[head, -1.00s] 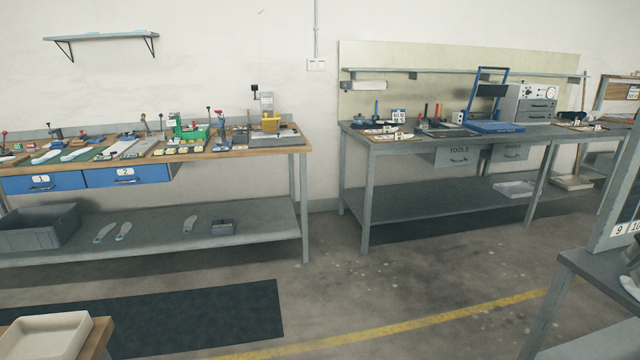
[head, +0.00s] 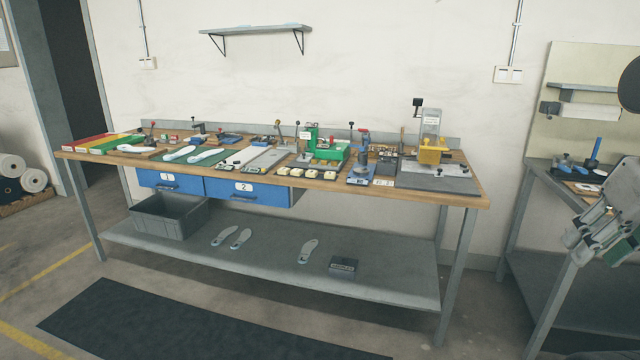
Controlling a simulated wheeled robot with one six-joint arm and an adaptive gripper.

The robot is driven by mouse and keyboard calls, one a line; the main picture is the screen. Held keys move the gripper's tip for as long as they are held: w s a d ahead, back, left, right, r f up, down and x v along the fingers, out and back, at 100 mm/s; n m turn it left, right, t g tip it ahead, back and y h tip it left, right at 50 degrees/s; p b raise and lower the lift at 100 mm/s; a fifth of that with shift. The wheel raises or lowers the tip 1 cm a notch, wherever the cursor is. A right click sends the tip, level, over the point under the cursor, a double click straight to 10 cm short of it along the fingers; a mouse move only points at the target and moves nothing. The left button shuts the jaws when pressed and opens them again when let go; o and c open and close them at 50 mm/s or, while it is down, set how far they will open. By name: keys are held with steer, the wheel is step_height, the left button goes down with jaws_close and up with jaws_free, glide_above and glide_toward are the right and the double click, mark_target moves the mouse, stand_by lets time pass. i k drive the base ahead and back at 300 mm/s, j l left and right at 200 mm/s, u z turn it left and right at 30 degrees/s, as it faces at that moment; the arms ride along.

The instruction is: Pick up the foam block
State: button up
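I cannot pick out the foam block with certainty. A small dark block-like item (head: 343,267) sits on the lower shelf (head: 395,277) of the workbench, towards its right end. It is too small to tell what it is made of. Several other small items stand crowded on the wooden bench top (head: 462,200), too small to tell apart well.
On the lower shelf are a grey bin (head: 170,215) and several insoles (head: 307,250). Two blue drawers (head: 246,190) hang under the top. A dark mat (head: 190,322) lies on open floor in front.

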mark_target(295, 171)
steer(key=i+j+u, duration=0.1)
steer(key=i+u, duration=0.2)
steer(key=i, duration=0.4)
steer(key=i+l+u, duration=0.1)
steer(key=i+u, duration=0.15)
steer(key=i, duration=0.4)
steer(key=i+j+z, duration=0.2)
steer(key=i+j, duration=0.4)
steer(key=i+j+z, duration=0.25)
steer(key=i+j, duration=0.35)
steer(key=j, duration=0.15)
